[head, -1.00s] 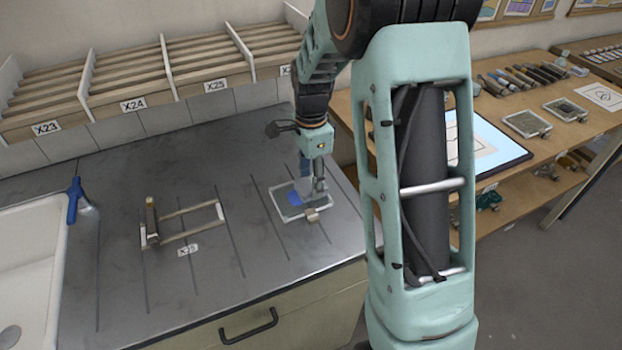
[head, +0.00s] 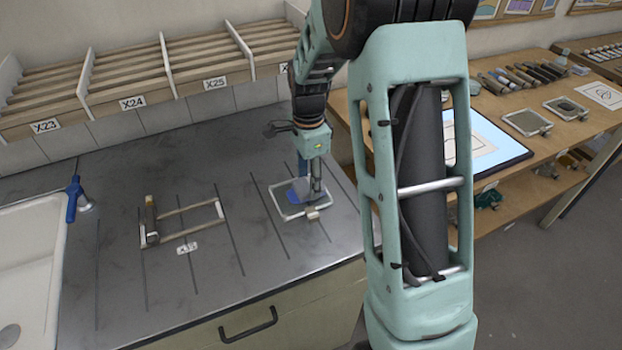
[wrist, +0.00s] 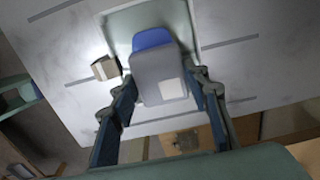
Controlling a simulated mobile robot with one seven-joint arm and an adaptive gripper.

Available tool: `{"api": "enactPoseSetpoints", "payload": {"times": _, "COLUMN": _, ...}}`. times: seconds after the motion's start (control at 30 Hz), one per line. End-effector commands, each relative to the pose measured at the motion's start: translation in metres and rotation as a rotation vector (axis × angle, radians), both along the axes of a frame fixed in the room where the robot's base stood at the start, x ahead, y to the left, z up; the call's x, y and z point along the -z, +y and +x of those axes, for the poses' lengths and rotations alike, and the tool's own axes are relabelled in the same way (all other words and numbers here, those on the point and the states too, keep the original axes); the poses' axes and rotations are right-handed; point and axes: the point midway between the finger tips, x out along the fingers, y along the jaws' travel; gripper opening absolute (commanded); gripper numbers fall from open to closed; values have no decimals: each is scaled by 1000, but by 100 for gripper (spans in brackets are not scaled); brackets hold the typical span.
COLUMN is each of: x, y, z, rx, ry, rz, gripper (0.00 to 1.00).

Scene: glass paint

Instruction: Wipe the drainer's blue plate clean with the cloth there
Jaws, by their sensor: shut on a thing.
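The plate (head: 287,212) is a clear pane with a pale rim, lying flat on the grey drainer. A blue patch (head: 294,196) shows near its middle, and in the wrist view the blue (wrist: 152,38) sticks out past the far end of the cloth. My gripper (head: 314,190) is over the plate. In the wrist view my gripper (wrist: 165,95) is shut on a grey folded cloth (wrist: 158,68) with a pale square on it. The cloth is over the plate and hides part of the blue; I cannot tell how firmly it touches.
A tan clip (head: 312,213) sits at the plate's front edge. An empty metal frame (head: 178,235) lies left on the drainer (head: 220,270). A sink (head: 30,260) with a blue tap (head: 73,198) is farther left. Wooden racks (head: 130,85) line the wall; a bench (head: 540,145) stands right.

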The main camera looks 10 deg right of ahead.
Motion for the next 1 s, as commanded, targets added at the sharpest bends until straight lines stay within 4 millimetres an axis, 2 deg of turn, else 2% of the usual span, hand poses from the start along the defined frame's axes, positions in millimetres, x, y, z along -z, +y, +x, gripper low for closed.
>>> {"api": "enactPoseSetpoints", "payload": {"times": 0.2, "x": 2, "y": 18, "z": -4, "rx": -3, "ry": 2, "rz": 1, "gripper": 23}}
{"api": "enactPoseSetpoints", "payload": {"times": 0.47, "x": 3, "y": 27, "z": -7, "rx": -1, "ry": 4, "rz": 1, "gripper": 23}}
{"api": "enactPoseSetpoints", "payload": {"times": 0.8, "x": 2, "y": 51, "z": -12, "rx": -2, "ry": 4, "rz": 1, "gripper": 23}}
{"api": "enactPoseSetpoints", "payload": {"times": 1.0, "x": 2, "y": 51, "z": -12, "rx": 1, "ry": 4, "rz": 1, "gripper": 23}}
